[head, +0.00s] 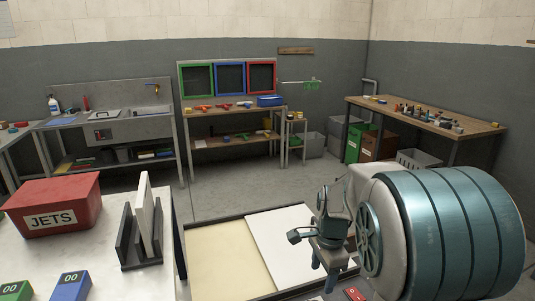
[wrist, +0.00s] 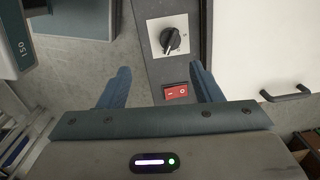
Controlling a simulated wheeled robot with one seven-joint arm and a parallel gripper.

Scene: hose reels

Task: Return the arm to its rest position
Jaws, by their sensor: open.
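My gripper (head: 326,272) hangs from my arm at the lower right of the head view. Its blue fingers point down. In the wrist view the two fingers (wrist: 160,68) stand wide apart with nothing between them. Below them is a grey control strip with a black rotary knob (wrist: 171,40) on a white plate and a red rocker switch (wrist: 176,92). The red switch also shows at the bottom edge of the head view (head: 354,294). The gripper appears above the strip; I cannot tell the exact gap. My large teal and white arm section covers the right foreground.
A white panel (head: 295,238) lies beside a cream one in a dark frame. A handle (wrist: 286,93) is right of the switch. At left, a table holds a red JETS box (head: 50,205) and an upright rack (head: 141,240). Open floor (head: 235,197) lies before the back benches.

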